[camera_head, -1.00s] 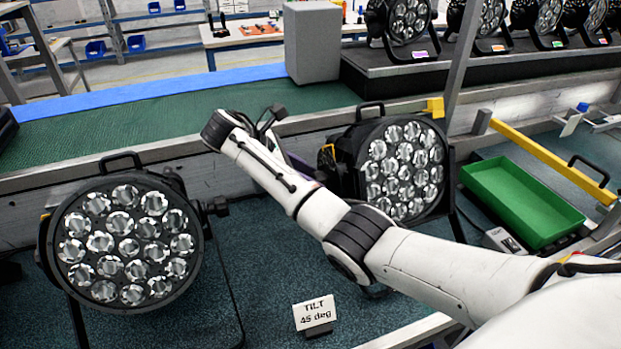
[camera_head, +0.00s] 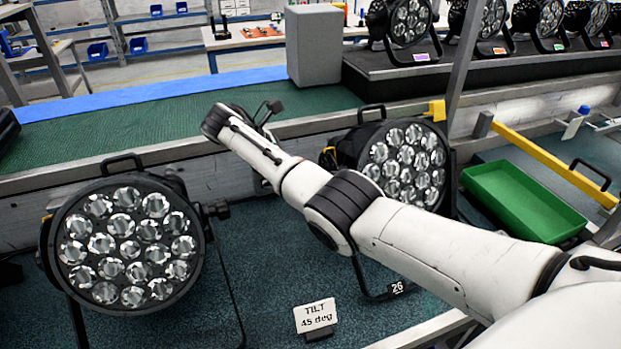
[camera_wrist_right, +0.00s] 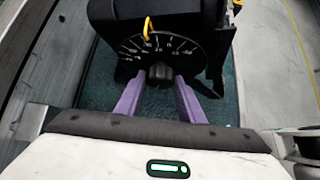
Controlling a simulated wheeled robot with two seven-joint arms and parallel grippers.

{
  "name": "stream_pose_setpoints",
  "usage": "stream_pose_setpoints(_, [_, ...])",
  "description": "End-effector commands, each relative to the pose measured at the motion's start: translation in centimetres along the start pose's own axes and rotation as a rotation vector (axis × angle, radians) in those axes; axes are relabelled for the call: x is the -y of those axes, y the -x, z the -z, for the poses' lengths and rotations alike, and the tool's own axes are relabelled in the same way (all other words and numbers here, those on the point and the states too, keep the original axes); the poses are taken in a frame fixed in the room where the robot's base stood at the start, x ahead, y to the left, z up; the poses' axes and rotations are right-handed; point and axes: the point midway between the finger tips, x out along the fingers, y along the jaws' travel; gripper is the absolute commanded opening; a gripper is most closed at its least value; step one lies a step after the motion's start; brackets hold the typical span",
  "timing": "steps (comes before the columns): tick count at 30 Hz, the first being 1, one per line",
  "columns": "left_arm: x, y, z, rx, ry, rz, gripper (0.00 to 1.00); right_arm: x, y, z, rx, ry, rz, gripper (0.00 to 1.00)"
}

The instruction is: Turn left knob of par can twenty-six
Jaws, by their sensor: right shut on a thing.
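Par can twenty-six (camera_head: 405,165) is the black lamp with many round lenses standing on the right of the bench. Its "26" tag (camera_head: 398,287) shows on its bracket foot. Its left side is partly behind my right arm. In the right wrist view, the black knob (camera_wrist_right: 160,73) sits in front of a dark dial plate (camera_wrist_right: 187,45) with white scale marks and a yellow pointer. The purple fingers of my right gripper (camera_wrist_right: 160,88) are shut on the knob, one on each side. My left gripper is out of view.
Another par can (camera_head: 128,245) stands at the left. A "TILT 45 deg" sign (camera_head: 316,316) stands at the front. A green tray (camera_head: 525,205) and a yellow bar (camera_head: 555,160) lie to the right. A grey block (camera_head: 314,45) stands behind.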

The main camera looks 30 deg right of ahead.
Motion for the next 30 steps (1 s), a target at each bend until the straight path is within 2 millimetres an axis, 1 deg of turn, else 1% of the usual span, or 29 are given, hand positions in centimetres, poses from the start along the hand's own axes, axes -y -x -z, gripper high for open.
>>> stream_pose_setpoints(3, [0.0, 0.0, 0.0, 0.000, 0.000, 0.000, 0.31, 0.1, 0.0, 0.0, 0.000, 0.000, 0.001, 0.13])
stream_pose_setpoints(4, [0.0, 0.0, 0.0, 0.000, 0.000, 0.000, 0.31, 0.1, 0.0, 0.0, 0.000, 0.000, 0.001, 0.39])
stream_pose_setpoints(6, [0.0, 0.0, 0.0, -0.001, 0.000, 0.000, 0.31, 0.0, 0.0, 0.0, 0.000, 0.000, 0.001, 0.50])
stream_pose_setpoints(7, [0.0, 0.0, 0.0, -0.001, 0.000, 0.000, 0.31, 0.0, 0.0, 0.0, 0.000, 0.000, 0.001, 0.54])
stream_pose_setpoints(15, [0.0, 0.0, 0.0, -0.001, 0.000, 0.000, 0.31, 0.0, 0.0, 0.0, 0.000, 0.000, 0.000, 0.54])
stream_pose_setpoints(19, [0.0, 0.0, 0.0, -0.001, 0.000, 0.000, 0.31, 0.1, 0.8, 0.0, -0.001, -0.001, -0.002, 0.54])
stream_pose_setpoints(23, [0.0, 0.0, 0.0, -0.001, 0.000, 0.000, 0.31, 0.3, 2.9, -0.2, -0.001, -0.003, -0.002, 0.54])
stream_pose_setpoints(27, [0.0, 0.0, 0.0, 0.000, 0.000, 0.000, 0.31, 0.6, 6.0, 0.0, 0.000, 0.003, -0.005, 0.54])
stream_pose_setpoints(30, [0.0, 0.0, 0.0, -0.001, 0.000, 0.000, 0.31, 0.8, 7.9, 0.2, 0.000, 0.005, -0.005, 0.54])
